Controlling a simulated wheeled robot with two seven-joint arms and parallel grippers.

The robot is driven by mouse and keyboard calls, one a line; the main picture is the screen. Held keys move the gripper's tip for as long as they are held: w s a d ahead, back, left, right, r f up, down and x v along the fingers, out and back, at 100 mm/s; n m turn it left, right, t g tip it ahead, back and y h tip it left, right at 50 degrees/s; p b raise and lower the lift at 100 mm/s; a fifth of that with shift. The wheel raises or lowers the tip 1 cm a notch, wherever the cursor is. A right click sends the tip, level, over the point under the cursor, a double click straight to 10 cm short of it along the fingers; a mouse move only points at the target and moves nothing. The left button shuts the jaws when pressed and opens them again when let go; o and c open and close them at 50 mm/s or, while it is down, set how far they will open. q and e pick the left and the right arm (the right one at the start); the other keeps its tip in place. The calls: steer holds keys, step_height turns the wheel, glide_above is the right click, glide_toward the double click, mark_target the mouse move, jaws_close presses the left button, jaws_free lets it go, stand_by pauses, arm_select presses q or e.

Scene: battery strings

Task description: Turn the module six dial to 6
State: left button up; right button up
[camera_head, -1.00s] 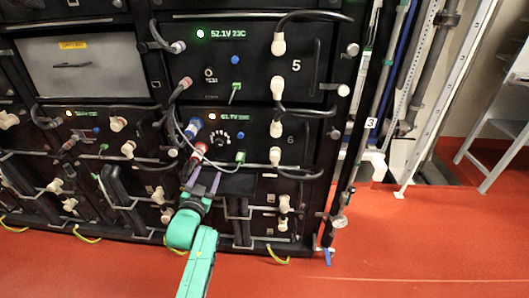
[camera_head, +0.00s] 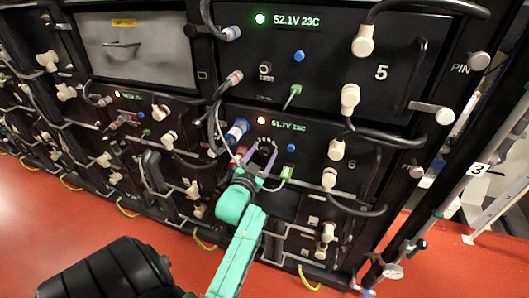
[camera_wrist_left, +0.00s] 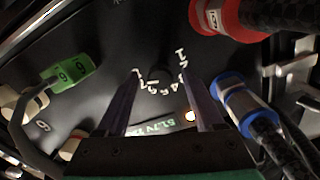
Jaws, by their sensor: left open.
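Module six (camera_head: 310,150) is the black panel marked 6, with a lit display reading about 51.7V 23C (camera_head: 290,127). Its dial (camera_wrist_left: 160,77) shows in the left wrist view as a dark round knob ringed by white numbers. The knob's pointer is too dark to read. My left gripper (camera_wrist_left: 165,78) is open, with one finger on each side of the dial in that view; whether the fingers touch it I cannot tell. In the head view my left gripper (camera_head: 264,149) covers most of the dial. My right gripper is not in view.
A blue connector (camera_wrist_left: 235,97) and a red connector (camera_wrist_left: 230,18) with thick black cables sit close beside the dial. A green tagged plug (camera_wrist_left: 70,70) is on the other side. Module five (camera_head: 330,60) is above. Cables and handles crowd the rack front.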

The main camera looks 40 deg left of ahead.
arm_select(q)
steer(key=shift+s+r, duration=0.1)
steer(key=shift+s, duration=0.05)
steer(key=shift+c, duration=0.5)
steer(key=shift+d, duration=0.1)
jaws_close()
steer(key=n+p, duration=0.2)
steer(key=shift+r+p, duration=0.2)
steer(key=shift+p, duration=0.1)
steer(key=n+p, duration=0.2)
steer(key=n, duration=0.1)
steer(key=n+p, duration=0.3)
steer(key=shift+n, duration=0.3)
steer(key=shift+f+n+p, duration=0.15)
steer(key=shift+n+p, duration=0.7)
steer(key=shift+n, duration=0.75)
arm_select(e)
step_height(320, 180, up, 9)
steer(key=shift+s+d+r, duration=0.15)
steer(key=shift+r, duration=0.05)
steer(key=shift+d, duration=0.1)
